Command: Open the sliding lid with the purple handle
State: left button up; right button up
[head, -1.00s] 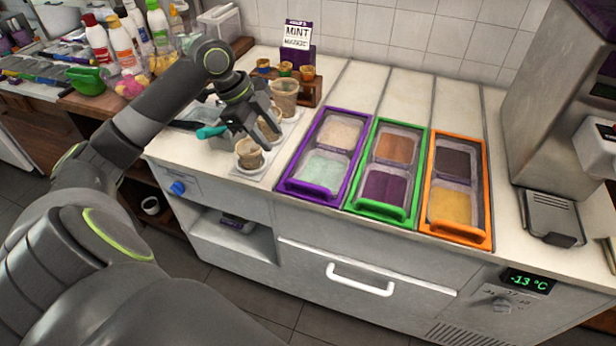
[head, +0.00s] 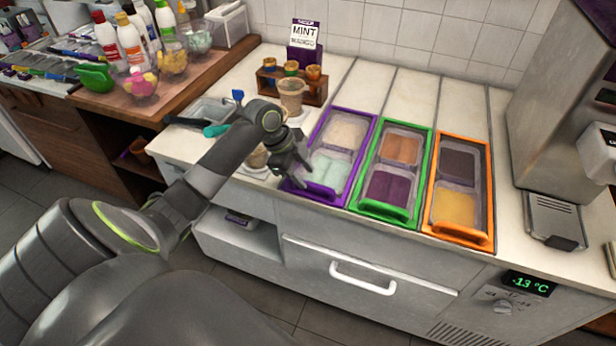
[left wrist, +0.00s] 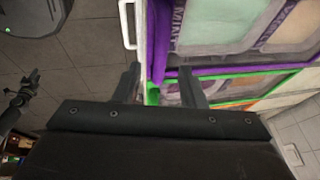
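The purple-framed lid (head: 363,150) covers a freezer compartment with a beige and a pale mint tub under its clear panel, left of the green and orange ones. It looks shut. Its purple handle (head: 316,191) is at the front edge. My left gripper (head: 298,178) is over the front left corner of the purple frame, close to the handle. In the left wrist view the two fingers (left wrist: 160,86) are apart, with the purple handle (left wrist: 159,45) just beyond them. Whether they touch it I cannot tell.
The green lid (head: 383,209) and orange lid (head: 457,234) lie to the right. A cup (head: 292,95) and a wooden rack (head: 318,93) stand behind. Another cup (head: 257,158) is partly hidden by my left arm. A white drawer handle (head: 362,279) juts out below the counter.

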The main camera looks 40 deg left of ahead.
pick_arm(q)
jog(key=shift+x, duration=1.5)
grip_shut()
